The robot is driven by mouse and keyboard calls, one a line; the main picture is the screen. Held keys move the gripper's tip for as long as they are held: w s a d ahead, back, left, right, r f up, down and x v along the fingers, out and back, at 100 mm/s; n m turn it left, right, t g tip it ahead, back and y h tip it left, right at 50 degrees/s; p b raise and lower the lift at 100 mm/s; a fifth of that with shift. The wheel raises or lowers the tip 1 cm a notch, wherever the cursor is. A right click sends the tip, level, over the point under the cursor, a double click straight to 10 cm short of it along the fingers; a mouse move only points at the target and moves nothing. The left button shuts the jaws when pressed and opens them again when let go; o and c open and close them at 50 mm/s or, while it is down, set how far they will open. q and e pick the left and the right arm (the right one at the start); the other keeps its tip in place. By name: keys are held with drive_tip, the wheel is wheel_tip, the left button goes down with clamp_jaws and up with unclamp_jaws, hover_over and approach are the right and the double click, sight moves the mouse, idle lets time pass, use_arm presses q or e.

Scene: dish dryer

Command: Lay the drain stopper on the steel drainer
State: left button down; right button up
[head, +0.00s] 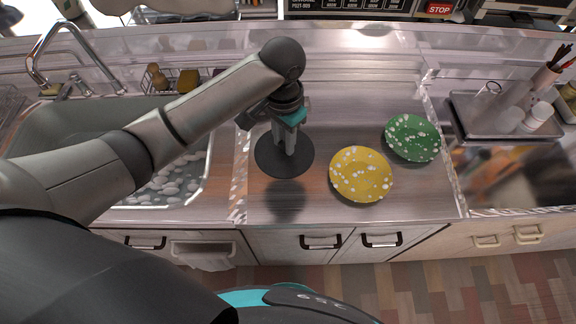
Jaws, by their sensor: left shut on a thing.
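The drain stopper (267,160) is a flat, dark round disc left of centre in the head view. My left gripper (289,146) reaches down over its middle and is shut on it. The stopper looks about level, over the left part of the steel drainer (345,125), the shiny steel surface right of the sink. A dark reflection shows on the steel below it. I cannot tell whether the stopper touches the steel. The gripper hides the stopper's centre. My right gripper is not in view.
A yellow spotted plate (361,174) and a green spotted plate (412,138) lie on the steel to the right. The sink (195,180), with pale stones in it, is at the left. A tray (480,117) with glasses stands at the far right. Bare steel lies behind the plates.

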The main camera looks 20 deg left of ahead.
use_arm(q)
wheel_tip(320, 180, down, 13)
drive_tip(key=b, duration=0.2)
drive_tip(key=shift+r+b, duration=0.2)
drive_tip(key=shift+b, duration=0.1)
drive_tip(key=shift+f, duration=0.15)
drive_tip(key=c, duration=0.6)
unclamp_jaws()
drive_tip(key=shift+c, duration=0.2)
wheel_tip(320, 180, up, 12)
drive_tip(key=p, duration=0.3)
drive_tip(key=shift+r, duration=0.2)
